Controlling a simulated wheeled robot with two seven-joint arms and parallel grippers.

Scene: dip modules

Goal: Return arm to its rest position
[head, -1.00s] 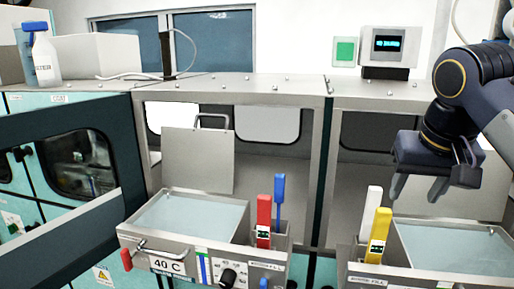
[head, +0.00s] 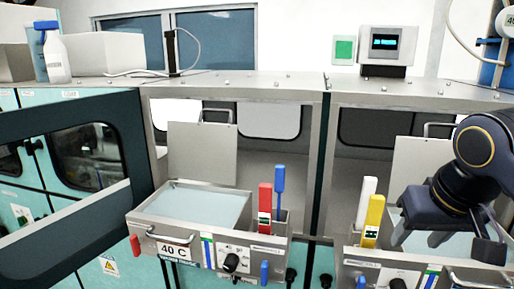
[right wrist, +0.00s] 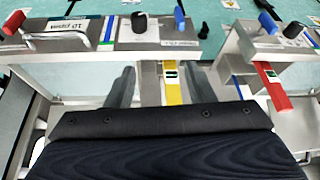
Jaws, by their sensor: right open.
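My right gripper (head: 445,240) is at the right side of the head view, in front of and over the right water bath (head: 385,268). Its two fingers are spread apart with nothing between them. In the right wrist view the right gripper (right wrist: 160,82) shows its fingers apart, with the yellow module (right wrist: 173,84) seen beyond and between them; I cannot tell the distance. In the head view the yellow module (head: 373,222) stands upright beside a white one (head: 365,200), left of the gripper. My left gripper is not in view.
The left bath (head: 190,240), marked 40 C, has a red module (head: 265,208) and a blue one (head: 279,185) upright at its right side. A metal frame post (head: 312,150) stands between the bays. A spray bottle (head: 55,60) and display box (head: 388,45) are on top.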

